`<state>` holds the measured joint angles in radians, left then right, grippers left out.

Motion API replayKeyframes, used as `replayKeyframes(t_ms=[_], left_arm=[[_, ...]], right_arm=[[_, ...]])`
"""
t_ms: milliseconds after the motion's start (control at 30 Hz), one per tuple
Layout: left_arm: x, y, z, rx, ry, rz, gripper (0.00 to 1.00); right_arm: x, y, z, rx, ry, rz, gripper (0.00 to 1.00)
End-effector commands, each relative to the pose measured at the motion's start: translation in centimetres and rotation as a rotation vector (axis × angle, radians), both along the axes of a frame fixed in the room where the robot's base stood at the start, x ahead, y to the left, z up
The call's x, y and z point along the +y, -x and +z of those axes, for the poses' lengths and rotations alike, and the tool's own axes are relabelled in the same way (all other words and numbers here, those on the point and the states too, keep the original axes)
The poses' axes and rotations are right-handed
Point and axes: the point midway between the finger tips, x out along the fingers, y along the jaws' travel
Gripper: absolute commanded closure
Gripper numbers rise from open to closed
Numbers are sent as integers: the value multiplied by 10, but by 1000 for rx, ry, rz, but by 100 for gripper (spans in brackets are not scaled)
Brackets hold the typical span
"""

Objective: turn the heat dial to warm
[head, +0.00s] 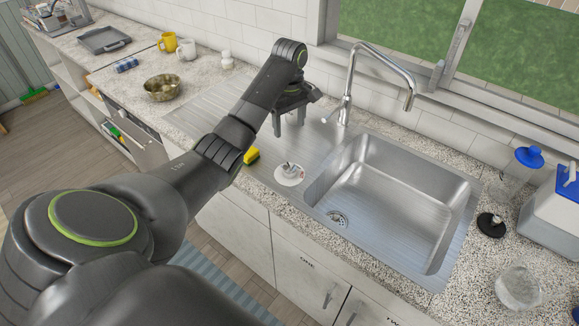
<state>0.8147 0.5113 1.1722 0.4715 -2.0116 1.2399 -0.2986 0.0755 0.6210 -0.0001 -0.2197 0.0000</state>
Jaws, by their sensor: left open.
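A small white round disc (289,176) with a grey raised part on top lies on the steel drainboard, just left of the sink bowl. It looks like a dial, but I cannot read marks on it or tell its setting. My left gripper (289,120) is open and empty, with its fingers pointing down over the back of the drainboard. It is behind the disc and apart from it, left of the tap. My right gripper is not in view.
The sink (400,195) and tall tap (375,75) are right of the gripper. A yellow sponge (251,156) lies left of the disc, beside my arm. A metal bowl (162,87) and mugs stand on the left counter.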

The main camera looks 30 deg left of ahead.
Motion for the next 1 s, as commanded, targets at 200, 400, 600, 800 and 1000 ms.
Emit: replayKeyframes(t_ms=[200, 400, 600, 800, 1000], left_arm=[[0, 0, -24, 0, 0, -1, 38], [0, 0, -48, -1, -1, -2, 38], [0, 1, -74, 0, 0, -3, 38], [-1, 1, -106, 5, 2, -4, 38], [-1, 1, -144, 2, 0, -4, 38]], right_arm=[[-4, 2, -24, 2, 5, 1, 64], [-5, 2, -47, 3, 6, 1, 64], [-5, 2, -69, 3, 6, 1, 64], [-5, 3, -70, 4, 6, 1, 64], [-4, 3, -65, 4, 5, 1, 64]])
